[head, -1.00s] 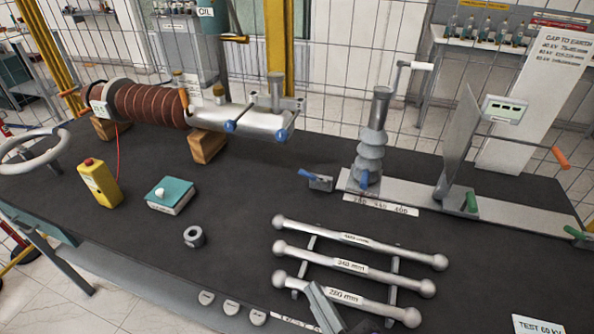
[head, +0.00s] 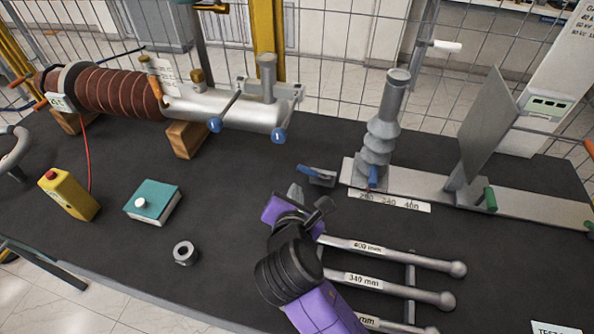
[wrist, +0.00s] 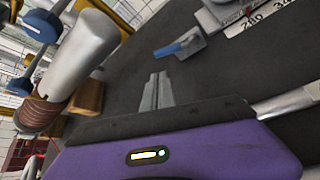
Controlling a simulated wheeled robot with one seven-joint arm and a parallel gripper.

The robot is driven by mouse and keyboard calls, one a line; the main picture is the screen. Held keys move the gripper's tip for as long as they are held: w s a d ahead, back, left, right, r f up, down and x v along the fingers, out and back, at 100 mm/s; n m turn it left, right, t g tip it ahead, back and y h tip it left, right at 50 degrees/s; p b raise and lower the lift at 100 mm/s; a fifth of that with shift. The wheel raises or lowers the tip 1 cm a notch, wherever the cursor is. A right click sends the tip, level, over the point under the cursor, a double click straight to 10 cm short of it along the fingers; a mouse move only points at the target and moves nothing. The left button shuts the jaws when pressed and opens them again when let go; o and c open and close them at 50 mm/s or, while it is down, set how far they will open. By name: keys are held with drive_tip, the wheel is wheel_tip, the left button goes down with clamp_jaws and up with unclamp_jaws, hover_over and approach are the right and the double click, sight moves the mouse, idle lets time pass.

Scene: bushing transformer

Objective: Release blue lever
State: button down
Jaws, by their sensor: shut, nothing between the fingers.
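A blue lever (head: 312,170) lies on a small grey block on the dark table, left of the insulator post's base. It also shows in the wrist view (wrist: 172,50), beyond my fingertips. Another blue lever (head: 374,178) stands upright at the foot of the grey insulator post (head: 383,125). I cannot tell which one the task means. My gripper (head: 296,191) is shut and empty over the table, just short of the small block and apart from it. Its closed fingers show in the wrist view (wrist: 155,92).
The brown ribbed bushing (head: 115,88), with two blue-knobbed handles, rests on wooden blocks at back left. Ball-ended bars (head: 400,252) lie at front right, partly hidden by my arm. A metal plate (head: 490,120) and green lever (head: 490,199) stand right of the post.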

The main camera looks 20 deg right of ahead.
sight(315, 174)
drive_tip(key=shift+s+d+f+n+g, duration=0.25)
drive_tip(key=shift+s+d+n+g, duration=0.05)
drive_tip(key=shift+n, duration=0.3)
drive_tip(key=x, duration=1)
drive_tip(key=shift+r, duration=0.15)
